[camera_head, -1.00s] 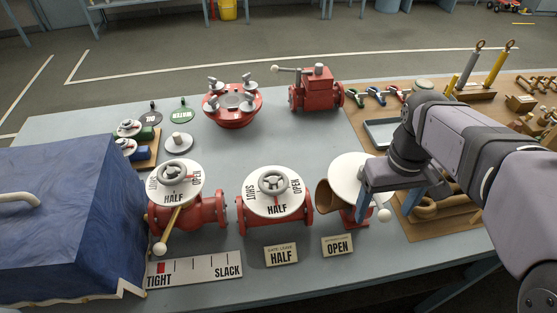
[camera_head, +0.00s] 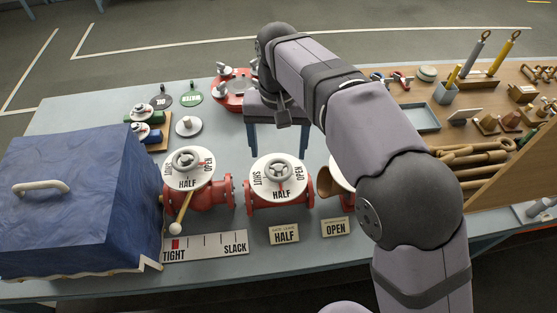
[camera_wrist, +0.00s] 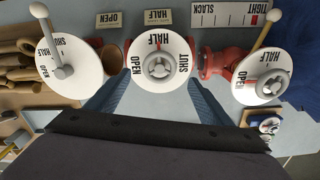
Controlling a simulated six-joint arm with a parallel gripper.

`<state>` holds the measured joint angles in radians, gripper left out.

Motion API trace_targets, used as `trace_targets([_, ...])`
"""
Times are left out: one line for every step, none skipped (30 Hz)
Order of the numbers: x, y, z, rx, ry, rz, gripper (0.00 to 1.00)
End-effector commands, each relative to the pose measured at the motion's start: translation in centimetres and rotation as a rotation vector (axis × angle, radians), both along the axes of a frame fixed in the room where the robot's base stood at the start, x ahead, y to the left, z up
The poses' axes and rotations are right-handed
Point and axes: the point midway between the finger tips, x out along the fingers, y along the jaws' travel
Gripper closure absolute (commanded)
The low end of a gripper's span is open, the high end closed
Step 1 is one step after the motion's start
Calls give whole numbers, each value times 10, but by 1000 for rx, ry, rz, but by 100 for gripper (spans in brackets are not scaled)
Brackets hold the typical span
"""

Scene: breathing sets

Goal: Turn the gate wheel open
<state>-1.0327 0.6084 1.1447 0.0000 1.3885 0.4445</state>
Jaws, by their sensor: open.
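The gate valve (camera_head: 279,208) is the red middle valve, with a card reading HALF in front of it. Its white dial is marked SHUT, HALF and OPEN, and a grey handwheel (camera_head: 278,171) sits on top. A red mark lies at HALF. The handwheel also shows in the wrist view (camera_wrist: 159,66), unobstructed. My gripper (camera_head: 280,152) is open and empty, pointing down, above and just behind the dial in the head view. In the wrist view its two blue fingers (camera_wrist: 160,84) stand apart on either side below the handwheel. No contact is visible.
A similar wheel valve (camera_head: 187,169) with a yellow lever stands left, beside a blue covered box (camera_head: 75,200). A third valve (camera_head: 338,178) stands right, partly hidden by my arm. HALF (camera_head: 284,234) and OPEN (camera_head: 335,227) cards lie in front. A tool board fills the right.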

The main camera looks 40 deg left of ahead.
Motion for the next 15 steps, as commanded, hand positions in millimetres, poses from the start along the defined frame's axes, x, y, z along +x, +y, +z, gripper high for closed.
trace_targets([0,-1,-4,-2,2,0,26])
trace_targets([0,-1,-7,-4,2,0,26])
trace_targets([0,-1,-12,-4,2,0,26])
trace_targets([-1,-2,-16,-4,2,0,26])
trace_targets([0,-1,-20,-4,2,0,26])
trace_targets([0,-1,-25,-4,3,0,26])
trace_targets([0,-2,-29,-4,3,0,26])
trace_targets([0,-2,-33,-4,3,0,26])
trace_targets([-1,-2,-38,-4,2,0,26])
trace_targets([0,-2,-41,-4,2,1,26])
trace_targets([0,-1,-45,-4,2,1,26])
trace_targets([0,-1,-49,-2,2,1,26])
trace_targets([0,-1,-52,-3,1,1,26])
trace_targets([0,-2,-54,-4,2,1,26])
trace_targets([0,-1,-57,-2,1,1,26])
